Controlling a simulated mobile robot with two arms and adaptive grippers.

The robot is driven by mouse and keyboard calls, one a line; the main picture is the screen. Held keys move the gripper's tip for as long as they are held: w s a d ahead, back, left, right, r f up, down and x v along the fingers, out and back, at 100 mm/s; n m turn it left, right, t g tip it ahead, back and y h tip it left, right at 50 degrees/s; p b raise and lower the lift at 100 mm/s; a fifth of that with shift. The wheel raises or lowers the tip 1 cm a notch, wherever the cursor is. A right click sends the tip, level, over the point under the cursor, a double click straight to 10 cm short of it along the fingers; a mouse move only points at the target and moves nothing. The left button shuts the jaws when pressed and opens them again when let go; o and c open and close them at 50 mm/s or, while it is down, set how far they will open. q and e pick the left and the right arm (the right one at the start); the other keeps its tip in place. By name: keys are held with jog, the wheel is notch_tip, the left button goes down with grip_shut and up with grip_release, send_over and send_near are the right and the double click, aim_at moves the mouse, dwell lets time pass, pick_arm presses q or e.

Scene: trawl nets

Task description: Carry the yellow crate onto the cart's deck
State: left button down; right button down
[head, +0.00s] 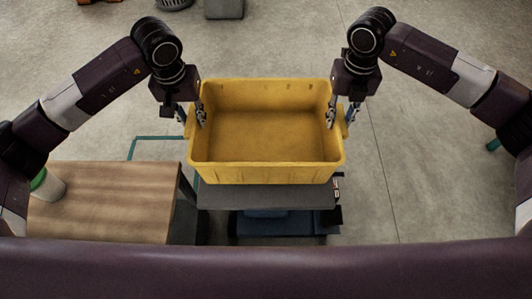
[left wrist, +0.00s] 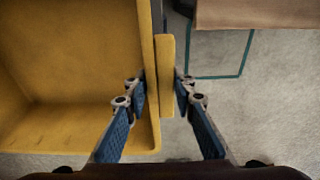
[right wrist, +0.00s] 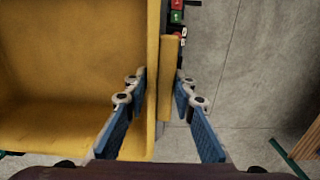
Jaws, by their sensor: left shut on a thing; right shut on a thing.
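The yellow crate (head: 265,174) is open-topped, looks empty and hangs level between my two grippers. My left gripper (head: 194,117) is shut on the crate's left side; in the left wrist view its fingers straddle the side wall and handle (left wrist: 166,75). My right gripper (head: 341,117) is shut on the right side, its fingers likewise straddling the wall and handle (right wrist: 170,75). A dark grey flat top, seemingly the cart's deck (head: 265,197), shows at the crate's near edge. The crate hides the rest of it, and I cannot tell whether they touch.
A wooden table (head: 110,205) with a white and green container (head: 47,184) stands at the left, close to the grey deck. Red and green buttons (right wrist: 176,10) show beside the crate in the right wrist view. The concrete floor is open to the right.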

pick_arm(q)
jog(key=shift+f, duration=0.1)
pick_arm(e)
jog(key=shift+f, duration=0.1)
